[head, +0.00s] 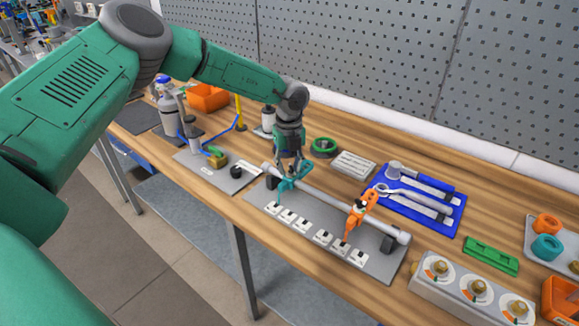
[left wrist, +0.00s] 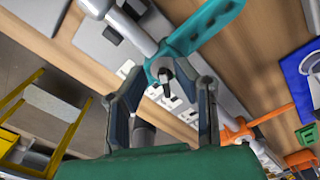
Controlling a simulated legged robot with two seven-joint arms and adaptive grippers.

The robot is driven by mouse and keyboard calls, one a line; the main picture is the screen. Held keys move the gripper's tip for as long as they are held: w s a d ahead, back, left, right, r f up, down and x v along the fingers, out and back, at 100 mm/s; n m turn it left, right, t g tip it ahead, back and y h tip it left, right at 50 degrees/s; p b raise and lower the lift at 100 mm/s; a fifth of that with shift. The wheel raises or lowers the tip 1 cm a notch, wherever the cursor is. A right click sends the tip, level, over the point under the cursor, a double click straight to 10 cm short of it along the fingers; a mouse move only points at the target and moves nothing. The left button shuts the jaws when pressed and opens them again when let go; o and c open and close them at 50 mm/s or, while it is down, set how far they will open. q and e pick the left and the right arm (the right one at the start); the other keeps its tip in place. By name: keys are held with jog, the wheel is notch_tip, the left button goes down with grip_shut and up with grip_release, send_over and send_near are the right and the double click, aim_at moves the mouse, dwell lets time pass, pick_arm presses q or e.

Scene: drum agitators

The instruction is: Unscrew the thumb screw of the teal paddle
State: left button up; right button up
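The teal paddle (head: 288,184) is mounted on a grey shaft (head: 325,205) near its left end. In the left wrist view the teal paddle (left wrist: 200,30) has a hub around the shaft, with a small dark thumb screw (left wrist: 166,77) facing the camera. My left gripper (head: 290,165) is directly above the teal paddle, pointing down. In the left wrist view its two fingers (left wrist: 165,72) stand apart on either side of the screw, with visible gaps. An orange paddle (head: 360,212) sits farther right on the same shaft. My right gripper is not in view.
A grey plate (head: 378,264) with several white labelled blocks lies under the shaft. A blue tray (head: 440,215) with tools lies to the right. A dial box (head: 470,292) stands at the front right. A green tape ring (head: 323,147) and a white block (head: 353,164) lie behind the shaft.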

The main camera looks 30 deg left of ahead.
aim_at(289, 173)
pick_arm(q)
notch_tip(289, 173, up, 12)
jog(key=shift+f, duration=0.2)
jog(key=shift+w, duration=0.1)
dwell(0.4)
